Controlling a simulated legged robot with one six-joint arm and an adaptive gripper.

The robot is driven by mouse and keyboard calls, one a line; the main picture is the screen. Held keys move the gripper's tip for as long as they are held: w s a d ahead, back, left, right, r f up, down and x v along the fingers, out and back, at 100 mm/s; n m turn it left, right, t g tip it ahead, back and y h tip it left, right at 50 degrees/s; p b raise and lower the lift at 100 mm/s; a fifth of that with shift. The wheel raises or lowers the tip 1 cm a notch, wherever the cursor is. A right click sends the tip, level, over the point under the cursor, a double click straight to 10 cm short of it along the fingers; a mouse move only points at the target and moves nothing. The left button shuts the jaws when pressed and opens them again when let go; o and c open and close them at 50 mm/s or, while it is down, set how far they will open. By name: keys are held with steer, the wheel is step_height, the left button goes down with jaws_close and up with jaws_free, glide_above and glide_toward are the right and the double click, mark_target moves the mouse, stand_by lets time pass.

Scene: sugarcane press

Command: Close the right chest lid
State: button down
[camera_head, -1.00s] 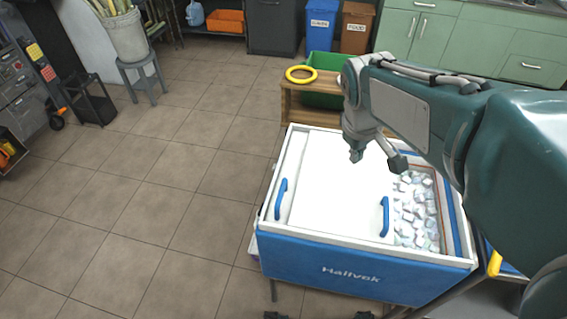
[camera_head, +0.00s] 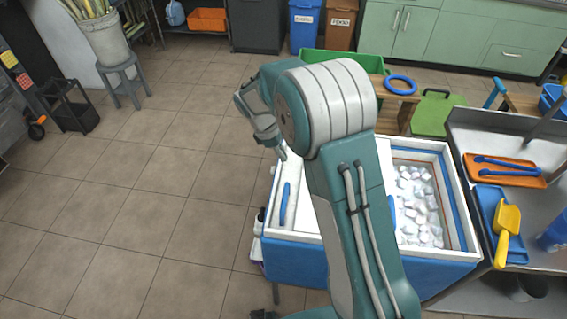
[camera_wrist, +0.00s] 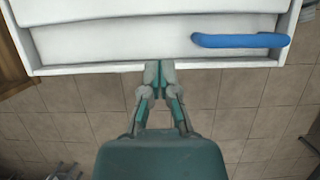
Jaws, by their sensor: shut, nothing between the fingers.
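The ice chest (camera_head: 290,262) is blue with a white rim and white sliding lid panels. Its right part stands open and shows ice cubes (camera_head: 418,200). The right lid's blue handle (camera_head: 392,212) is mostly hidden behind my arm. A blue handle (camera_head: 285,203) stands at the left end; a blue handle on a white panel also shows in the wrist view (camera_wrist: 240,41). My gripper (camera_head: 281,153) is shut and empty at the chest's left side. In the wrist view its fingertips (camera_wrist: 159,66) are together at the white rim; whether they touch it I cannot tell.
A steel counter (camera_head: 470,140) on the right holds an orange tray (camera_head: 480,165) and a yellow scoop (camera_head: 507,220). A wooden stand with a blue ring (camera_head: 401,85) and a green bin (camera_head: 340,62) are behind the chest.

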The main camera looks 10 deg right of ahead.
mark_target(298, 181)
steer(key=x, duration=0.8)
steer(key=shift+s+d+f, duration=0.1)
steer(key=shift+f, duration=0.3)
steer(key=shift+d, duration=0.15)
steer(key=s+d, duration=0.2)
steer(key=d, duration=0.4)
steer(key=s+d, duration=0.2)
steer(key=d, duration=0.4)
steer(key=s+d, duration=0.2)
steer(key=d, duration=0.5)
steer(key=shift+s+d, duration=0.1)
steer(key=shift+s, duration=0.05)
steer(key=shift+r, duration=0.1)
